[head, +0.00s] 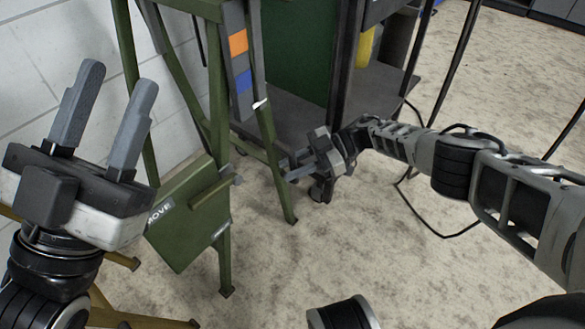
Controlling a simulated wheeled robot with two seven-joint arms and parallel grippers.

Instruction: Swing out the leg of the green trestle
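The green trestle (217,110) stands left of centre in the head view, with several slim green legs. One leg (274,165) slants down to the floor on its right side. My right gripper (284,169) reaches in from the right, its fingers pointing left at this slanted leg. The fingertips are at or very near the leg; contact and finger gap are too small to tell.
A green panel (190,222) with a partly hidden label hangs low on the trestle. A grey strip carries orange (238,43) and blue (244,81) squares. A dark cabinet (300,60) stands behind.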

